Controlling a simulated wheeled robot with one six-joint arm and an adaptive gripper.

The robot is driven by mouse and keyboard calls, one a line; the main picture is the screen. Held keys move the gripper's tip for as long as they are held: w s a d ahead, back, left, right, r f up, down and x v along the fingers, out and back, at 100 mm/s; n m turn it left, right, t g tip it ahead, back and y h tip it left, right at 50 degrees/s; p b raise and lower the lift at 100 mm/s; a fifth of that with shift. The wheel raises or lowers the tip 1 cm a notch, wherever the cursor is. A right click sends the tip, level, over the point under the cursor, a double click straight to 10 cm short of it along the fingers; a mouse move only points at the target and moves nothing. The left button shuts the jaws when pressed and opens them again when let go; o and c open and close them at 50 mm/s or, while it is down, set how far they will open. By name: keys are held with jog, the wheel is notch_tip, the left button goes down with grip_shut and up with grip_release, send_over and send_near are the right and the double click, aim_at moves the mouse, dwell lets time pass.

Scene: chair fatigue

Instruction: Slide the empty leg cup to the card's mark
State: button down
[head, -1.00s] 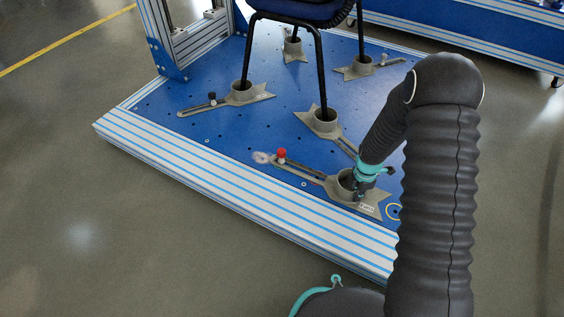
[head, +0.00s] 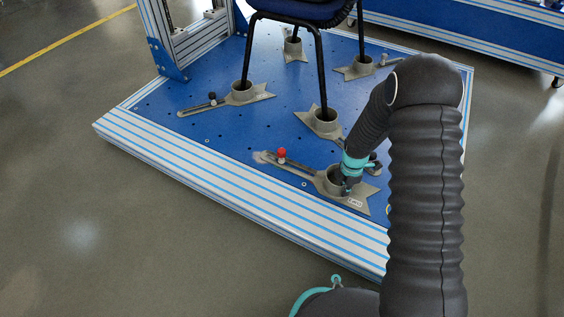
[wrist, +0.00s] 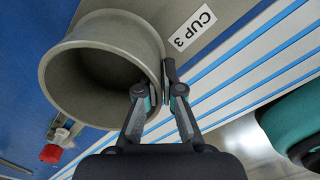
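The empty leg cup (head: 332,188) is a grey open ring on a flat slotted plate with a forked end, near the front edge of the blue platform. Its label reads CUP 3 in the wrist view, where the cup wall (wrist: 88,31) fills the upper left. My gripper (wrist: 158,82) straddles the wall, one finger inside the cup and one outside, and appears shut on it. In the head view my gripper (head: 346,184) is at the cup, partly hidden by my arm. A red knob (head: 281,153) stands in the plate's slot. I cannot make out the card's mark.
A chair (head: 323,62) stands with its legs in other grey cups, one close behind. A black knob (head: 212,97) sits on another plate. A pale smudge (head: 260,157) lies by the slotted end. The striped platform edge (head: 250,190) runs along the front.

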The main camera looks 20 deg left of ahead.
jog(key=shift+w+a, duration=0.15)
jog(key=shift+a, duration=0.6)
jog(key=shift+w+a, duration=0.15)
jog(key=shift+a, duration=0.55)
jog(key=c, duration=1.4)
grip_release()
jog(key=shift+o, duration=0.2)
jog(key=shift+r, duration=0.15)
jog(key=shift+r+p, duration=1.75)
jog(key=shift+r, duration=1.1)
jog(key=shift+r, duration=0.1)
